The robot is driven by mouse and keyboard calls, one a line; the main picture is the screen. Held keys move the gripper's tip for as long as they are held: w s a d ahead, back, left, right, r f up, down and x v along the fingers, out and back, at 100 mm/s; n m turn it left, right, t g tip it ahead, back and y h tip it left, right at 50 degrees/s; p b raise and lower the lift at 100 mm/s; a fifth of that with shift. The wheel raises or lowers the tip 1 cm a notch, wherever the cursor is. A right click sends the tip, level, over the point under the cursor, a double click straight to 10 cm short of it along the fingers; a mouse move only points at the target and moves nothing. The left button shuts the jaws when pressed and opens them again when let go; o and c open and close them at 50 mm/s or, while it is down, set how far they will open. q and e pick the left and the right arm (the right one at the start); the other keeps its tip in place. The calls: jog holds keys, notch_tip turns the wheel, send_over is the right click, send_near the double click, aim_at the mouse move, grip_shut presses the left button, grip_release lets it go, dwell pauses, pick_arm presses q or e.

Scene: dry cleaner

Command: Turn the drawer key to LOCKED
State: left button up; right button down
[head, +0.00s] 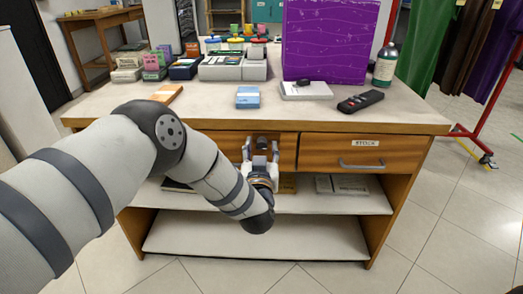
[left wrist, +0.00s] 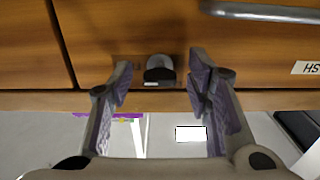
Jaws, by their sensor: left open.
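The drawer key (head: 262,142) is a small dark knob on the wooden front of the counter, left of the STOCK drawer (head: 360,152). In the left wrist view the key (left wrist: 160,69) is a dark grey rounded piece with a pale mark at its edge. I cannot read any LOCKED lettering or tell which way the key points. My left gripper (head: 261,150) is open in front of the key. In the left wrist view its two fingers (left wrist: 162,82) stand either side of the key, with a gap on both sides. My right gripper is not in view.
The counter top (head: 210,118) overhangs above and holds a purple box (head: 330,45), a black handset (head: 361,101) and a blue pad (head: 248,97). Open shelves (head: 255,235) lie below.

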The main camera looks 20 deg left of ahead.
pick_arm(q)
jog(key=shift+c, duration=0.6)
grip_shut()
jog(key=shift+n, duration=0.3)
jog(key=n, duration=1.7)
jog(key=shift+d+b, duration=0.1)
jog(key=shift+b, duration=0.2)
jog(key=shift+n, duration=0.3)
